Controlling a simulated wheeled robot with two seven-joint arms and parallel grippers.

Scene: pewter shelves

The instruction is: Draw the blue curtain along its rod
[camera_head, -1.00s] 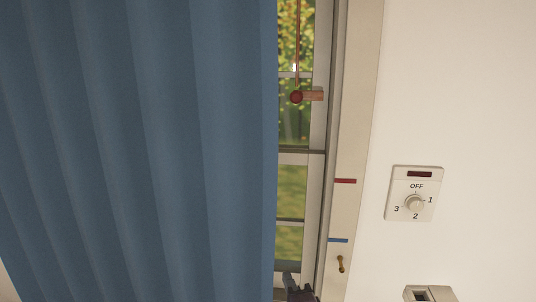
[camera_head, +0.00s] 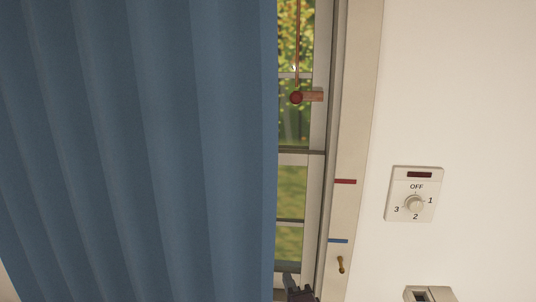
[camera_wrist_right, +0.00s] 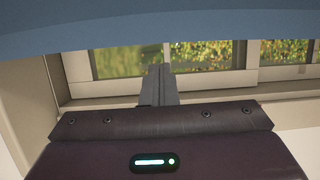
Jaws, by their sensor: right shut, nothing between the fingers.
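The blue curtain (camera_head: 140,150) hangs in folds over the left half of the head view. Its straight right edge leaves a narrow strip of window (camera_head: 292,190) bare. In the right wrist view the curtain (camera_wrist_right: 150,20) crosses the top as a blue band. My right gripper (camera_head: 292,282) shows only at the bottom of the head view, just right of the curtain's edge. In the right wrist view its fingers (camera_wrist_right: 158,85) are together with nothing between them, in front of the window frame. I cannot tell whether they touch the curtain. The rod and my left gripper are out of view.
A red-ended peg (camera_head: 297,97) with a cord stands out at the window frame. Red (camera_head: 345,181) and blue (camera_head: 338,240) marks and a small brass hook (camera_head: 340,264) are on the frame. A dial switch (camera_head: 414,196) and a box (camera_head: 428,294) are on the white wall.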

